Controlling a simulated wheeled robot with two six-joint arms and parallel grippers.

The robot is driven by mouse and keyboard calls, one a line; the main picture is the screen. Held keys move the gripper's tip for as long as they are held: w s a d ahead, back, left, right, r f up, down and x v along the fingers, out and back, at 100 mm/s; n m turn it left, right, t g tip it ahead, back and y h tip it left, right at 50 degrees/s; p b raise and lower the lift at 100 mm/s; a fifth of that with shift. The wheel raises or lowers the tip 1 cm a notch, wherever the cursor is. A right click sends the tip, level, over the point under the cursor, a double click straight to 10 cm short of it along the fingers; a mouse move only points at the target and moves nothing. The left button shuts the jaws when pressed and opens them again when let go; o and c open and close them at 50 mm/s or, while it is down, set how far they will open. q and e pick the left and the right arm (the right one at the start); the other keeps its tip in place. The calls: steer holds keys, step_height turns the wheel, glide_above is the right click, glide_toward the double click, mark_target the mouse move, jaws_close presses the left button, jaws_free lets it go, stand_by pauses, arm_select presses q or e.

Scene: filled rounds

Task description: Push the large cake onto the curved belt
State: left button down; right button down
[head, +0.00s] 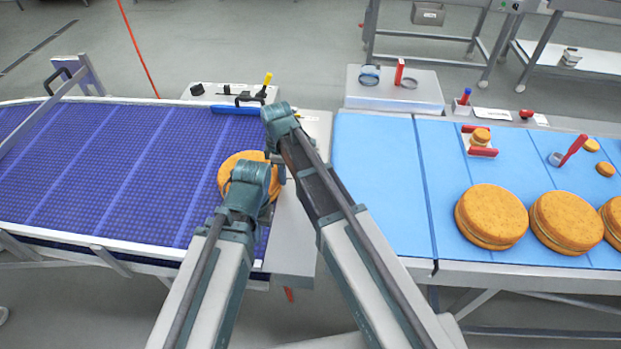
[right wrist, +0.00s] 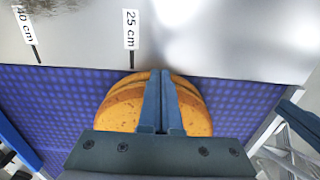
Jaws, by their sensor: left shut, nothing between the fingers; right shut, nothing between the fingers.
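The large cake (head: 236,166) is a round, orange-brown filled cake. It lies at the right end of the purple-blue curved belt (head: 110,160), by the metal plate (head: 293,235). It also shows in the right wrist view (right wrist: 122,104), mostly over the belt, with one edge close to the plate. My left gripper (head: 256,176) is in front of the cake and hides part of it; its fingertips are hidden. My right gripper (head: 278,168) is at the cake's right side. In the right wrist view its shut fingers (right wrist: 161,78) overlap the cake; contact is unclear.
On the light blue belt (head: 385,190) at right stand several large cakes (head: 491,216), a small cake between red blocks (head: 481,138) and a red-handled tool (head: 573,150). A blue bar (head: 232,110) lies along the curved belt's far edge. The curved belt's left part is clear.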

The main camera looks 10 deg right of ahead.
steer(key=a, duration=0.1)
steer(key=w+a, duration=0.1)
steer(key=a, duration=0.3)
steer(key=shift+w, duration=0.25)
steer(key=shift+s+d, duration=0.1)
steer(key=shift+d, duration=0.05)
